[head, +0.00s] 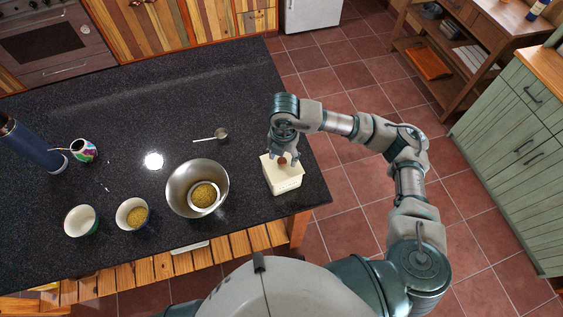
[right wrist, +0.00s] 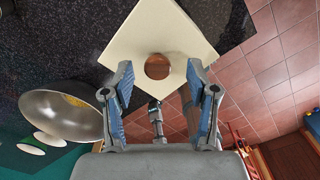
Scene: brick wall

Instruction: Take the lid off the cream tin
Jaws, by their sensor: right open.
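The cream tin (head: 284,180) stands on the dark counter near its right edge. Its square cream lid (right wrist: 152,30) with a round brown knob (right wrist: 158,66) is on top. My right gripper (head: 283,157) is above the tin, pointing down at the lid. In the right wrist view my right gripper (right wrist: 160,92) is open, with the knob ahead of and between its blue-padded fingers. The fingers look apart from the knob in that view. My left gripper is not in view.
A metal bowl (head: 180,188) with a smaller bowl of yellow-green grains stands left of the tin. A metal scoop (head: 220,135), two small bowls, a decorated cup (head: 84,150) and a blue flask (head: 30,146) are further left. The back of the counter is clear.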

